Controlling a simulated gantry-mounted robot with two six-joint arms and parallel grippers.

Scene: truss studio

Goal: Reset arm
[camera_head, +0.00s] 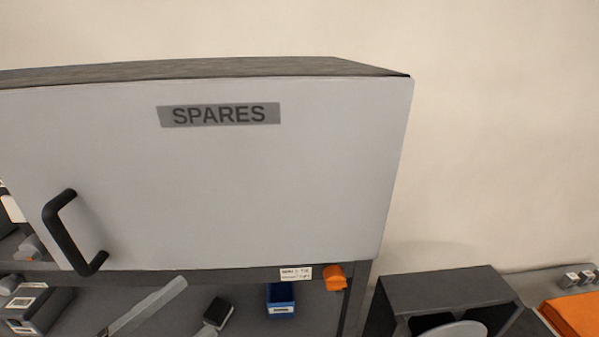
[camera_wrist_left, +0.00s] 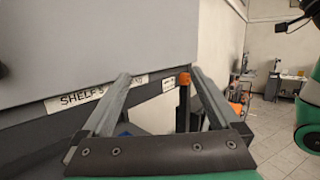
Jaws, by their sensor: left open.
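My left gripper (camera_head: 196,304) shows at the bottom of the head view, in front of the shelf under the grey cabinet (camera_head: 300,180). In the left wrist view its two grey fingers (camera_wrist_left: 158,76) stand wide apart with nothing between their tips. The cabinet's front is closed, with a SPARES label (camera_head: 220,115) and a black handle (camera_head: 68,235) at lower left. My left gripper is apart from the handle. My right gripper does not show; a green and dark arm part of mine is at the right edge of the wrist view.
Below the cabinet, a shelf holds a blue bin (camera_head: 280,299) and a dark block (camera_head: 217,313). An orange piece (camera_head: 335,277) sits at the shelf edge by a white label (camera_head: 296,273). A dark open box (camera_head: 445,292) stands at right. The wall above it is clear.

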